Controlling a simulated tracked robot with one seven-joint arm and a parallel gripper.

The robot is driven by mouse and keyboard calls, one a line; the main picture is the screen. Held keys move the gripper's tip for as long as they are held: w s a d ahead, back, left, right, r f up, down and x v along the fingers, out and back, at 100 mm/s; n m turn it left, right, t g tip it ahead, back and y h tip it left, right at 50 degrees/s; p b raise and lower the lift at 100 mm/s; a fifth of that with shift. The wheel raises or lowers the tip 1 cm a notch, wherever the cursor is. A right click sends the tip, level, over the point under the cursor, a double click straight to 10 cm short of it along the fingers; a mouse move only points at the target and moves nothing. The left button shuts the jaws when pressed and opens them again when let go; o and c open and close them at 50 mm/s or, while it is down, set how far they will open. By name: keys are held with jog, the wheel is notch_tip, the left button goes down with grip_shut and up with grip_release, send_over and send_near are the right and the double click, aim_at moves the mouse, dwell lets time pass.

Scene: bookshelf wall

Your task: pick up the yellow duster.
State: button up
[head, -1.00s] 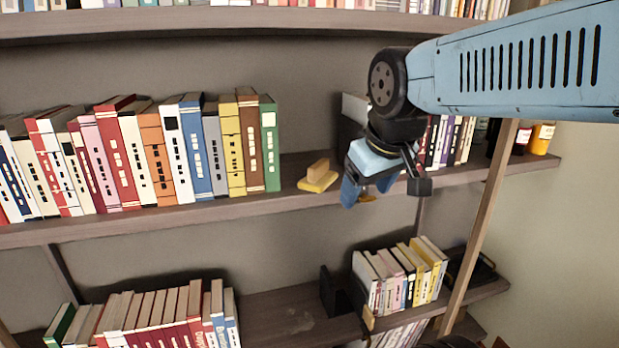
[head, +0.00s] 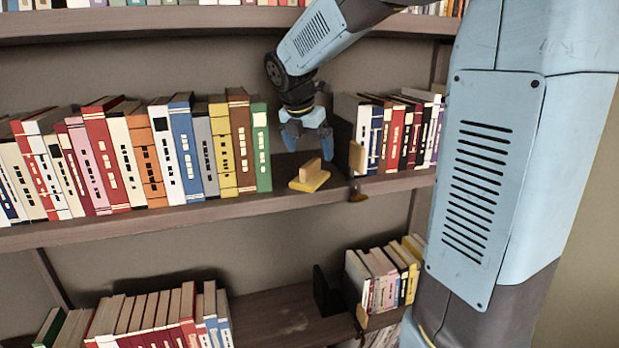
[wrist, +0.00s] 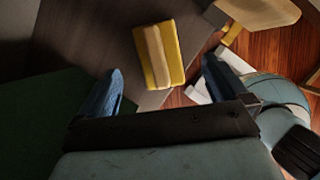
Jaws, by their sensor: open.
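The yellow duster (head: 309,182) has a yellow pad and a tan block handle on top. It lies on the middle shelf near the front edge, in the gap right of the green book. In the wrist view the duster (wrist: 159,54) shows from above, ahead of the fingers and roughly between their lines. My gripper (head: 308,138) is above and behind the duster in the head view, pointing down. Its blue fingers are apart and empty in the wrist view (wrist: 163,92). There is clear space between the fingertips and the duster.
A green book (head: 261,147) ends the left row, close to my gripper. A wooden-faced bookend (head: 357,158) and more books (head: 397,134) stand to the right. The shelf's front edge (head: 230,211) is just before the duster. The floor (wrist: 285,55) shows beyond it.

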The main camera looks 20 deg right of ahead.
aim_at(311, 163)
jog(key=shift+w+f+n, duration=0.4)
jog(key=shift+x, duration=3.45)
jog(key=shift+s+a+f, duration=0.1)
jog(key=shift+s+a, duration=0.05)
jog(key=c, duration=1.2)
jog(key=shift+s+r, duration=0.15)
jog(key=shift+r, duration=0.3)
notch_tip(311, 163, up, 6)
jog(key=shift+f, duration=0.1)
jog(key=shift+s+r, duration=0.25)
jog(key=s, duration=1.9)
jog(key=shift+s, duration=0.1)
